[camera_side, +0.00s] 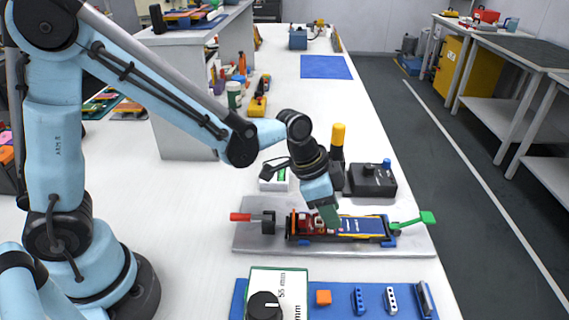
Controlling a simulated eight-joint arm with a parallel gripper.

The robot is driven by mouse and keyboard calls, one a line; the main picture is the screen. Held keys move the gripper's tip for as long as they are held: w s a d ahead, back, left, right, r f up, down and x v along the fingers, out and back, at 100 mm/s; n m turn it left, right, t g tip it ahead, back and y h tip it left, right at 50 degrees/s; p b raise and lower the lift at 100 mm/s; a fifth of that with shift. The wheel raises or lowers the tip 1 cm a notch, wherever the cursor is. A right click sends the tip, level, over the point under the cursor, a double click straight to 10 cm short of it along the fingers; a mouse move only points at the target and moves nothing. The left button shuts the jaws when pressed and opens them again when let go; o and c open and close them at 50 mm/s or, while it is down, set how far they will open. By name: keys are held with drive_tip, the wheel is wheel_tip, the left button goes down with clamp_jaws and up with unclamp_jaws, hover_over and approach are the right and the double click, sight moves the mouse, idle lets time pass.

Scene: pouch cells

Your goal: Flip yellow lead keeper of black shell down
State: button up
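A dark shell (383,239) lies on a grey base plate (262,245) and holds a blue panel (360,225) with thin yellow edges. A red and white part (306,226) sits at its left end. I cannot make out which small yellow piece is the lead keeper; my gripper may hide it. My gripper (330,224) points down over the left half of the shell, close to the red part. Its greenish fingertips are too small to show any gap or contact.
A red-handled clamp (250,217) stands left of the shell and a green lever (415,221) right. A black box with a blue knob (372,179) and a yellow-topped black post (338,150) stand behind. A blue mat (340,298) with small parts lies in front.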

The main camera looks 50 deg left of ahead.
drive_tip(key=shift+w+d+f, duration=0.15)
drive_tip(key=shift+d+f, duration=0.05)
drive_tip(key=shift+f, duration=0.35)
clamp_jaws()
drive_tip(key=shift+w+d+g+y, duration=0.15)
drive_tip(key=shift+g+y, duration=0.35)
unclamp_jaws()
drive_tip(key=v, duration=1.2)
